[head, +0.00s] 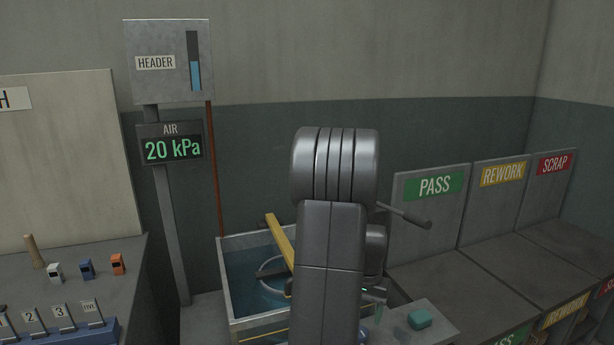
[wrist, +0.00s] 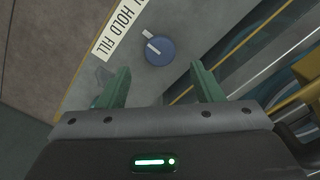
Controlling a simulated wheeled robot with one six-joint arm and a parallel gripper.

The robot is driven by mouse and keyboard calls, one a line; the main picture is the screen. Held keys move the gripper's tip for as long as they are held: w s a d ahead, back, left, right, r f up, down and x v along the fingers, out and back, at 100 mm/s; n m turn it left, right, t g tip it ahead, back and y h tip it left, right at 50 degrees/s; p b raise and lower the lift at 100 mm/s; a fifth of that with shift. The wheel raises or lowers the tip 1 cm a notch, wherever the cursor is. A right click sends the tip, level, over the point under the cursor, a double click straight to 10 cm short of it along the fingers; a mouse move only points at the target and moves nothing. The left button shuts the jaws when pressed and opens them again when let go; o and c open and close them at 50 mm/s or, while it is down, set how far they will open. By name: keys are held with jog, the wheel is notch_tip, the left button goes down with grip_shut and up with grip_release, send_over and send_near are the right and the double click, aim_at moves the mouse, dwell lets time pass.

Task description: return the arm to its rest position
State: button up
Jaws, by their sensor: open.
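My gripper (wrist: 160,69) shows in the wrist view with its two green fingers spread apart and nothing between them. A round blue knob (wrist: 160,51) with a pale pointer lies just beyond the fingertips, on a grey panel beside a label reading "HOLD FILL". I see no contact between fingers and knob. In the head view my raised arm (head: 331,235) fills the middle, and the gripper is mostly hidden behind it.
A water-filled tank (head: 226,275) with a yellow bar (head: 279,240) across it stands behind my arm. PASS, REWORK and SCRAP bays line the right. A bench (head: 112,262) stands left. The air display (head: 171,148) reads 20 kPa.

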notch_tip(320, 180, down, 7)
jog(key=shift+r, duration=0.15)
jog(key=shift+r+n, duration=0.15)
jog(key=shift+n, duration=0.75)
jog(key=n, duration=0.5)
jog(key=s+r+p, duration=0.2)
jog(key=s+r, duration=0.1)
jog(key=r, duration=1.2)
jog(key=shift+s+r+p, duration=0.15)
jog(key=shift+s+p, duration=0.15)
